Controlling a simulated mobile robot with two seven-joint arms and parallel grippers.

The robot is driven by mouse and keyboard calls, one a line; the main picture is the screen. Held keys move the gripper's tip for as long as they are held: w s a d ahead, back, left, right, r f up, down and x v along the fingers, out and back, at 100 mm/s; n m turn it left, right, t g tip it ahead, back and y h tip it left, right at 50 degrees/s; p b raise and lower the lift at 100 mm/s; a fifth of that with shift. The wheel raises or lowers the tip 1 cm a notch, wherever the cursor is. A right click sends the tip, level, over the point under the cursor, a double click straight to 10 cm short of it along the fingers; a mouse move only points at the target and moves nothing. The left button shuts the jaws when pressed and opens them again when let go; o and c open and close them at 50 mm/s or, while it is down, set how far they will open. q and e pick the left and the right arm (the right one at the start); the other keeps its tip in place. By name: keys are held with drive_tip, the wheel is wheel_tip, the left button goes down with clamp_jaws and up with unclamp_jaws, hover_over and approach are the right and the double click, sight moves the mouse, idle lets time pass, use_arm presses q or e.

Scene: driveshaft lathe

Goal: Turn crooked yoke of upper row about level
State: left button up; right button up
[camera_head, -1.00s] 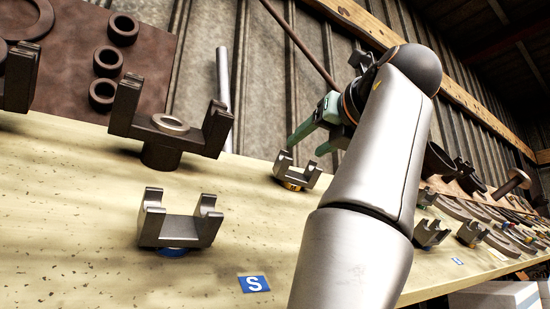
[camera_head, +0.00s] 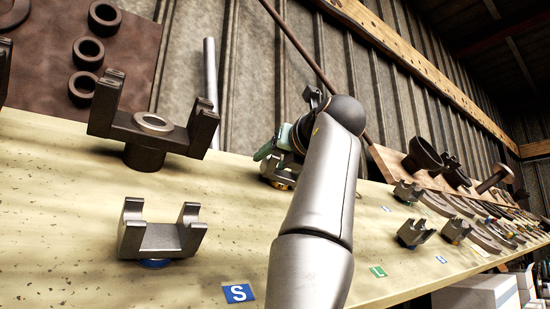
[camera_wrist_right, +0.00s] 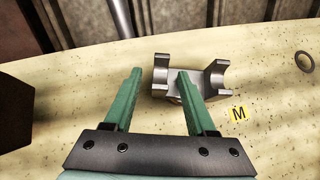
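A grey metal yoke (camera_wrist_right: 212,80) with two upright prongs stands on the bench in the right wrist view, beside a yellow M label (camera_wrist_right: 238,113). In the head view this yoke (camera_head: 279,180) is largely hidden behind my right gripper (camera_head: 277,148); a bit of orange shows at its base. In the right wrist view my right gripper (camera_wrist_right: 160,74) is open, its green fingers apart. The yoke's left prong appears between the fingertips, and the right finger overlaps the yoke's middle. I cannot tell whether they touch. My left gripper is not in view.
A grey yoke on a blue base (camera_head: 160,240) stands front left near a blue S label (camera_head: 238,293). A large dark yoke (camera_head: 150,135) with a ring stands behind it. Several more yokes (camera_head: 415,232) and curved parts line the bench at right. A corrugated wall rises behind.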

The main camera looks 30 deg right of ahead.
clamp_jaws()
idle(1.1)
drive_tip(key=c, duration=0.5)
unclamp_jaws()
clamp_jaws()
idle(0.4)
drive_tip(key=shift+s+r, duration=0.15)
drive_tip(key=shift+r, duration=0.05)
